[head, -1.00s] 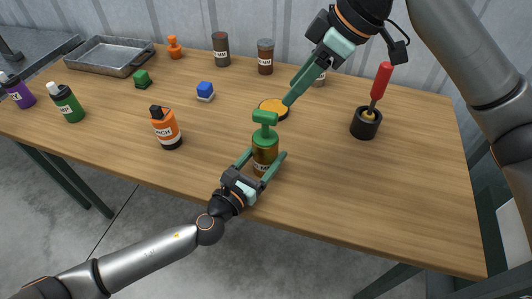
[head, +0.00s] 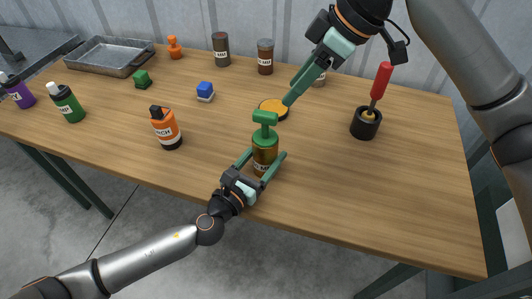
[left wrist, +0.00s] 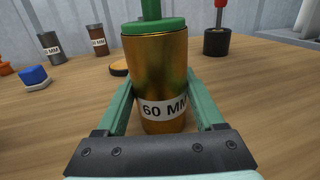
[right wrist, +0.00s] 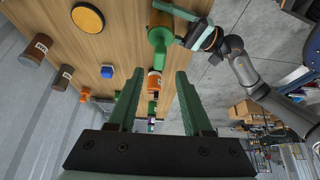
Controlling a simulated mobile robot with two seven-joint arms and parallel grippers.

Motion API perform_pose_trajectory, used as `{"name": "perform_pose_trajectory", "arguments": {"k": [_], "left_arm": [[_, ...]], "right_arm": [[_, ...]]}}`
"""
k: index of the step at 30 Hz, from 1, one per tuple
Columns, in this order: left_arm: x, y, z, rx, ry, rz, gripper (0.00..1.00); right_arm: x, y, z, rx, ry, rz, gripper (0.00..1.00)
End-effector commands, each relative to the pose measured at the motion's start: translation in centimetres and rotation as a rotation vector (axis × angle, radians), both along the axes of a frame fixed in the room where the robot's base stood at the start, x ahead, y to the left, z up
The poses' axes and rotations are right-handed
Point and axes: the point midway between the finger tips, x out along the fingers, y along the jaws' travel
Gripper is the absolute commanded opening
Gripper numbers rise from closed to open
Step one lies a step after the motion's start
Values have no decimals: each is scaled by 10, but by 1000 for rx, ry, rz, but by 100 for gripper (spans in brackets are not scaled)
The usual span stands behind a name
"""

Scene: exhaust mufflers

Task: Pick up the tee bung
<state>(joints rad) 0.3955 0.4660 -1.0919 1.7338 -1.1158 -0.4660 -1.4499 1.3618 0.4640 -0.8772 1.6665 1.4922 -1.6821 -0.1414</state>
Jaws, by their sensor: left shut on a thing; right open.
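The green tee bung (head: 265,120) stands upright in the mouth of a golden-brown can marked 60 MM (head: 265,155). In the left wrist view the bung's flange (left wrist: 153,26) covers the can's top. My left gripper (head: 267,160) is shut on the can, one finger on each side, near the table's front edge. My right gripper (head: 290,95) is open and empty, above and to the right of the bung in the head view. In the right wrist view the bung (right wrist: 160,37) lies beyond the fingers, not between them.
An orange disc with a dark rim (head: 273,109) lies behind the can. A red-handled tool stands in a black cup (head: 366,124) to the right. An orange bottle (head: 165,128) and a blue block (head: 205,91) are to the left. The front right of the table is clear.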

Motion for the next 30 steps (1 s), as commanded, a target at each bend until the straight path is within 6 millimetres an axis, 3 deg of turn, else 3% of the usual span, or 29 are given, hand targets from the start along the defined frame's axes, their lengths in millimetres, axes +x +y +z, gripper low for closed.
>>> {"name": "perform_pose_trajectory", "arguments": {"k": [12,17,20,25,30], "left_arm": [[0,0,0,0,0,0,7],[0,0,0,0,0,0,7],[0,0,0,1,1,0,7],[0,0,0,0,0,0,7],[0,0,0,0,0,0,7]], "right_arm": [[0,0,0,0,0,0,50],[-1,3,0,-16,-15,29,67],[-2,10,-1,-65,-60,118,78],[-6,30,-4,-230,-197,416,97],[-10,48,-6,-445,-333,781,98]]}}
